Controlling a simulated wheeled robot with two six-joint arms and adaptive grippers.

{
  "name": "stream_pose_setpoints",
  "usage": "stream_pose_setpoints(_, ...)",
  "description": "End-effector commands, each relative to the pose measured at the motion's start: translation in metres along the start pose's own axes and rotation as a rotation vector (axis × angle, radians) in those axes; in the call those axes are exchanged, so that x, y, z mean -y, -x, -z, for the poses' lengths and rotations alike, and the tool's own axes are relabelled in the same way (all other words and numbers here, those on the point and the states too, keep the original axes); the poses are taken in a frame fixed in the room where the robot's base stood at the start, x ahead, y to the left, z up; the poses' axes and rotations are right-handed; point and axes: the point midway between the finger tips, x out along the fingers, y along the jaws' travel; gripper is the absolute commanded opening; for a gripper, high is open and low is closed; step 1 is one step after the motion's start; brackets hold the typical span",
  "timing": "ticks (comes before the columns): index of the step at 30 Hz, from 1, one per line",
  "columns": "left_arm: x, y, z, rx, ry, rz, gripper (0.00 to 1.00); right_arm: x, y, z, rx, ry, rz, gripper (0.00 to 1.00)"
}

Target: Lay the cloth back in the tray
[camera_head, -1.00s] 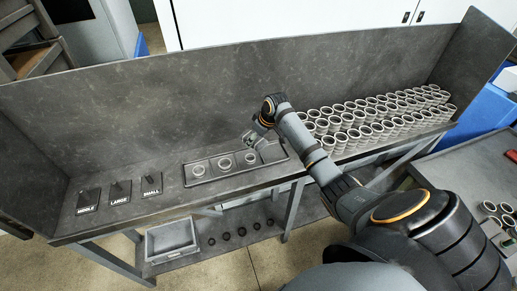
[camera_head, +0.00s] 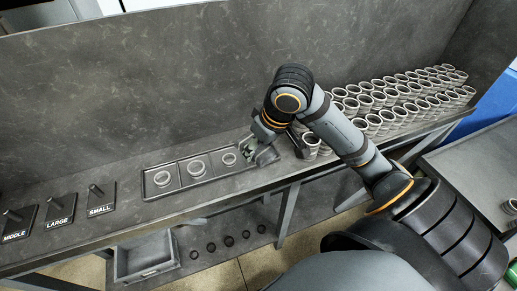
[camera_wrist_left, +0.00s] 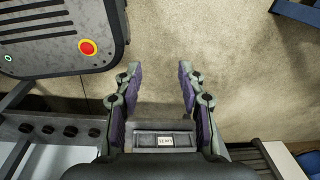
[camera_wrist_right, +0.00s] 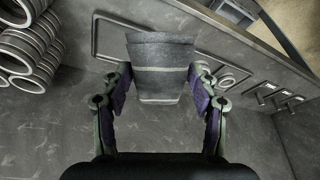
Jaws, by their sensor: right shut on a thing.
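The cloth (camera_wrist_right: 160,62) is a grey folded piece with a pale stripe, in the right wrist view. My right gripper (camera_head: 254,148) is shut on it, with one finger at each side. The tray (camera_head: 176,195) is a long dark frame on the bench, with a ring in each of three compartments. My right gripper is over its right end. In the right wrist view, the tray's rim (camera_wrist_right: 96,40) shows beside the cloth, which hides part of the tray. I cannot tell whether the cloth touches it. My left gripper (camera_wrist_left: 160,78) is open and empty above the floor.
Many stacked metal rings (camera_head: 385,105) stand to the right of my right gripper. Labelled posts, MIDDLE, LARGE and SMALL (camera_head: 100,198), stand at the left. A back wall (camera_head: 150,75) runs behind the bench. A grey bin (camera_head: 147,257) and several dark rings lie on the lower shelf.

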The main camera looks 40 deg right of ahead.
Motion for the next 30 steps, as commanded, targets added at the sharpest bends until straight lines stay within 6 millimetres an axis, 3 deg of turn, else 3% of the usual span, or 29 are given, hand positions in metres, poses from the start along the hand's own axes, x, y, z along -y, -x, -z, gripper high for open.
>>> stream_pose_setpoints(1,-0.002,-0.026,-0.001,-0.001,0.000,0.000,0.40,-0.009,-0.020,0.002,-0.004,-0.005,-0.002,0.10)
stream_pose_setpoints(3,-0.003,-0.036,-0.001,-0.003,0.000,0.000,0.40,-0.023,-0.032,0.013,-0.003,-0.006,0.000,0.10)
stream_pose_setpoints(5,-0.004,-0.025,0.001,-0.004,0.001,-0.002,0.40,-0.035,-0.033,0.025,0.003,-0.008,0.002,0.10)
stream_pose_setpoints(8,-0.006,-0.019,0.006,-0.011,0.003,-0.005,0.40,-0.055,-0.051,0.040,0.002,-0.008,0.004,0.10)
stream_pose_setpoints(13,-0.009,-0.017,0.015,-0.025,0.005,-0.009,0.40,-0.076,-0.091,0.047,0.001,-0.005,0.003,0.10)
stream_pose_setpoints(23,-0.009,-0.016,0.011,-0.019,0.005,-0.009,0.40,-0.087,-0.114,0.051,-0.001,-0.002,0.002,0.10)
stream_pose_setpoints(30,-0.006,-0.007,0.010,-0.016,0.004,-0.007,0.40,-0.091,-0.146,0.042,0.001,0.000,0.001,0.10)
